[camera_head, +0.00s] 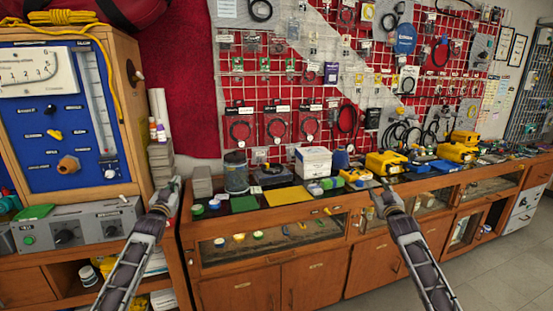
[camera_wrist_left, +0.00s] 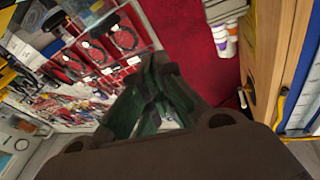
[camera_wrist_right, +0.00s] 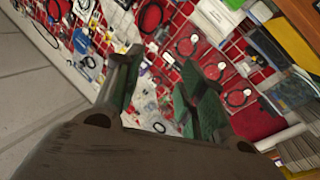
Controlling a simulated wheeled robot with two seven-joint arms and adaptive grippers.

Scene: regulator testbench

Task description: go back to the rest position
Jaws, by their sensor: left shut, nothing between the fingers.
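My left gripper (camera_head: 168,192) is raised in front of the gap between the regulator testbench (camera_head: 62,140) and the wooden counter (camera_head: 270,255). In the left wrist view its fingers (camera_wrist_left: 157,85) are together with nothing between them. My right gripper (camera_head: 385,198) is raised in front of the counter's middle, at about the height of its top. In the right wrist view its fingers (camera_wrist_right: 160,90) stand apart with a clear gap, and nothing is between them. Both arms reach up from the bottom of the head view.
The counter top carries a white box (camera_head: 313,162), yellow cases (camera_head: 385,162) and several small items. A red wall grid (camera_head: 270,125) with hung parts stands behind it. A grey control unit (camera_head: 75,228) sits below the testbench panel. Free floor (camera_head: 510,265) shows at the lower right.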

